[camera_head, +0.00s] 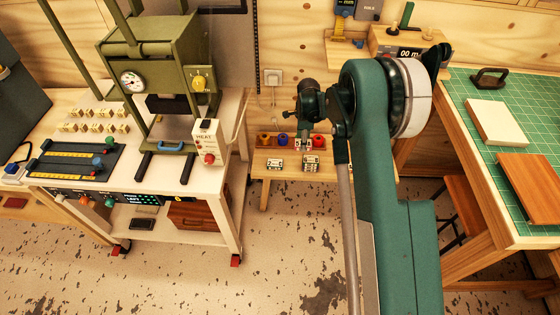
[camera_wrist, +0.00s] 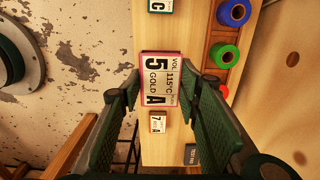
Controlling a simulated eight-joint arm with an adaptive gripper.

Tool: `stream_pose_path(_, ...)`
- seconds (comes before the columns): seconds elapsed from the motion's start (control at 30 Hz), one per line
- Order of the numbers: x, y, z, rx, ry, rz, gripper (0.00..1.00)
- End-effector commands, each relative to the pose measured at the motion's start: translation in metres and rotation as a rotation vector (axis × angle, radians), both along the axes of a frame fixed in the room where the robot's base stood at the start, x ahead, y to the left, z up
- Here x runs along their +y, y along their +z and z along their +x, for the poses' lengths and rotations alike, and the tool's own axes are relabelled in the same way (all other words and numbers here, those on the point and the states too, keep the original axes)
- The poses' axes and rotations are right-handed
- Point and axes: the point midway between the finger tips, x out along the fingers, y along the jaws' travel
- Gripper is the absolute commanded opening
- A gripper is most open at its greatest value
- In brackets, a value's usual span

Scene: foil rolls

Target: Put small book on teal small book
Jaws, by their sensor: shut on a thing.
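My gripper (camera_head: 305,128) points down over the low wooden bench. In the wrist view its green fingers (camera_wrist: 162,88) stand on both sides of a small book (camera_wrist: 160,78) with a pinkish-red edge, labelled VOL 5, GOLD, 115°C, A. The gripper is shut on this book, which looks larger than the others. Part of it shows under the gripper in the head view (camera_head: 301,143). The teal small book (camera_wrist: 162,5), marked C, is cut off by the top edge of the wrist view. It appears to be the left book on the bench (camera_head: 275,163) in the head view.
Another small book (camera_wrist: 158,122), marked 7 and A, lies on the bench (camera_head: 262,192). Foil rolls, blue (camera_wrist: 234,13), green (camera_wrist: 224,55) and red (camera_head: 319,141), stand along its back. A press cart (camera_head: 222,170) is left; a green-matted table (camera_head: 535,100) is right.

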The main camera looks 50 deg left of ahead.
Motion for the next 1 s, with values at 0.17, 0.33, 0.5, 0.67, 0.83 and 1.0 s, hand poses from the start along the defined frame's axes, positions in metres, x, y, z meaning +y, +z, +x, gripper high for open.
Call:
stream_pose_path(0.17,0.039,-0.015,-0.036,0.000,0.005,0.000,0.21)
stream_pose_path(0.33,0.070,-0.027,-0.068,0.000,0.003,0.000,0.21)
stream_pose_path(0.5,0.089,-0.032,-0.089,0.000,0.001,0.000,0.21)
stream_pose_path(0.67,0.095,-0.033,-0.095,0.000,0.001,0.000,0.21)
stream_pose_path(0.83,0.094,-0.033,-0.095,0.000,0.000,0.000,0.21)
stream_pose_path(1.0,0.094,-0.035,-0.095,0.000,0.000,0.000,0.21)
